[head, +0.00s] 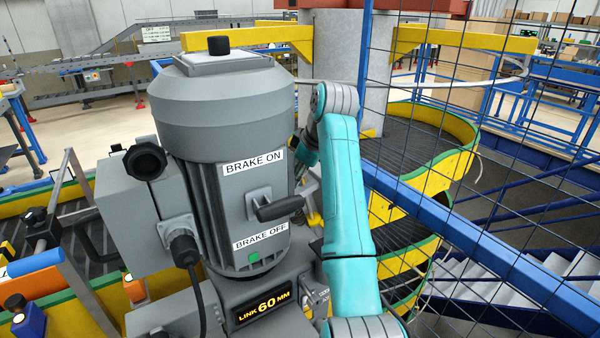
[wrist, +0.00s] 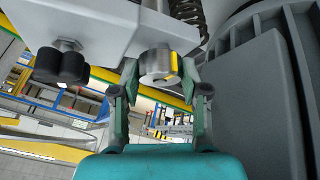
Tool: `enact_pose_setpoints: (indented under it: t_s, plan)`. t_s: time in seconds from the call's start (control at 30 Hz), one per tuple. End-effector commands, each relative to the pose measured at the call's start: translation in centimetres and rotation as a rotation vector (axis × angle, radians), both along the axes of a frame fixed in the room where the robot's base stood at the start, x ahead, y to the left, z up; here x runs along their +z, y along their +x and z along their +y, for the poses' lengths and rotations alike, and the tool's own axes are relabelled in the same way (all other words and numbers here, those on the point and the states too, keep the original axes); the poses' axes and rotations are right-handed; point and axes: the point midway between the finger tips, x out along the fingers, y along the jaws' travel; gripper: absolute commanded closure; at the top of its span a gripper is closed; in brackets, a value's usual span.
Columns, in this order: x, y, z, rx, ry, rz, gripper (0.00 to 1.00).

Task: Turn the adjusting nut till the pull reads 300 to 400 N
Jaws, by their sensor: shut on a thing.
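In the wrist view my gripper (wrist: 159,90) has its two fingers on either side of a round metal nut (wrist: 155,64) with a yellow mark on its face. The fingertips close on its sides. The nut sits at the end of a grey bracket (wrist: 95,25), with a dark coil spring (wrist: 188,12) behind it. In the head view my teal arm reaches behind the grey motor (head: 215,110); my gripper and the nut are hidden there. No pull reading can be made out.
The motor carries a brake lever (head: 278,208) between BRAKE ON and BRAKE OFF labels. A wire mesh guard with a blue rail (head: 480,255) stands right of my arm. The yellow-edged spiral conveyor (head: 450,165) lies behind. A black knob (wrist: 62,66) hangs left of the nut.

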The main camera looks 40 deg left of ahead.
Motion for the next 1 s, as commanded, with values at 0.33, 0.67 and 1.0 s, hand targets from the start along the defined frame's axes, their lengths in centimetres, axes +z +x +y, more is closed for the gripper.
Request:
enact_pose_setpoints:
  t_s: [0.33,0.67,1.0]
  plan:
    - [-0.01,-0.04,-0.03,-0.067,0.017,-0.005,0.9]
    - [0.0,-0.02,-0.04,-0.066,0.017,-0.006,0.45]
    - [0.04,0.04,-0.05,-0.048,0.013,-0.004,0.45]
